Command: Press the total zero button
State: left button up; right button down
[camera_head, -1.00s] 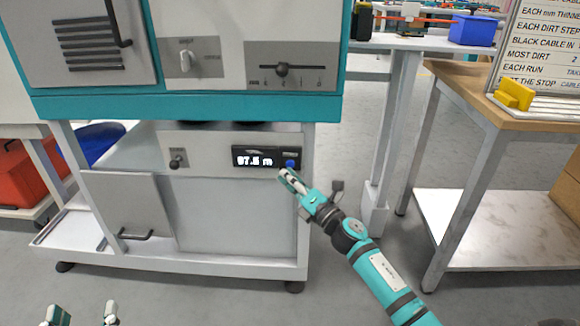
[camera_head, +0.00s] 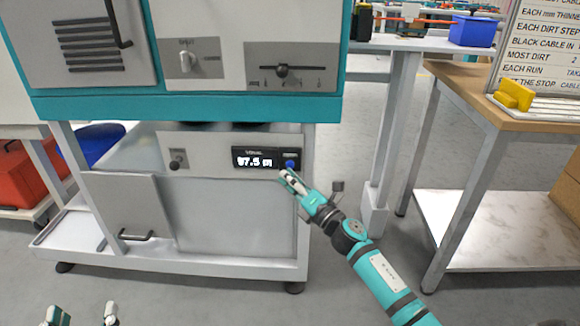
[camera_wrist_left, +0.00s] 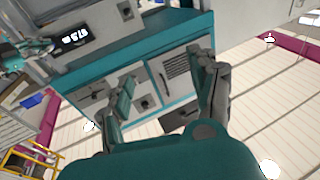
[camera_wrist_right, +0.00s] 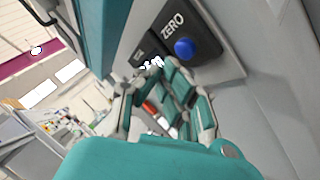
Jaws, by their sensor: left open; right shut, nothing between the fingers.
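The blue zero button (camera_head: 290,164) sits at the right end of a black counter display (camera_head: 262,158) on the machine's lower panel. The display reads about 97.5 m. In the right wrist view the round blue button (camera_wrist_right: 184,49) shows beside the word ZERO, just beyond my fingertips. My right gripper (camera_head: 285,173) is shut and empty, its tips just below the button; in the head view I cannot tell whether they touch it. My left gripper (camera_head: 82,313) is open and empty at the bottom left, away from the panel; its spread fingers also show in the left wrist view (camera_wrist_left: 160,90).
A small black knob (camera_head: 177,160) sits left of the display. A slider (camera_head: 282,69) and a rotary switch (camera_head: 186,61) are on the panel above. A wooden-topped table (camera_head: 470,90) stands at the right. The floor between is clear.

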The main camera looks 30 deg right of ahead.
jog(key=shift+w, duration=0.1)
pick_arm(q)
jog(key=shift+s+r+t, duration=0.1)
jog(key=shift+r+t, duration=0.3)
jog(key=shift+r, duration=0.15)
pick_arm(e)
jog(key=shift+w+d, duration=0.2)
jog(key=shift+w, duration=0.1)
pick_arm(q)
jog(key=shift+s+d+r+t+b, duration=0.15)
jog(key=shift+r+t+b, duration=0.15)
jog(key=shift+r+t, duration=0.35)
pick_arm(e)
jog(key=shift+w+d, duration=0.25)
jog(key=shift+w, duration=0.1)
dwell(0.4)
pick_arm(q)
jog(key=shift+r, duration=0.1)
jog(key=shift+w+f+g+p, duration=0.15)
jog(key=shift+f+g, duration=0.4)
jog(key=shift+f, duration=0.1)
jog(key=shift+w+f+g+p, duration=0.1)
jog(key=shift+f+g+p, duration=0.05)
jog(key=shift+f+g, duration=0.45)
pick_arm(e)
jog(key=shift+s+a, duration=0.4)
jog(key=shift+s, duration=0.35)
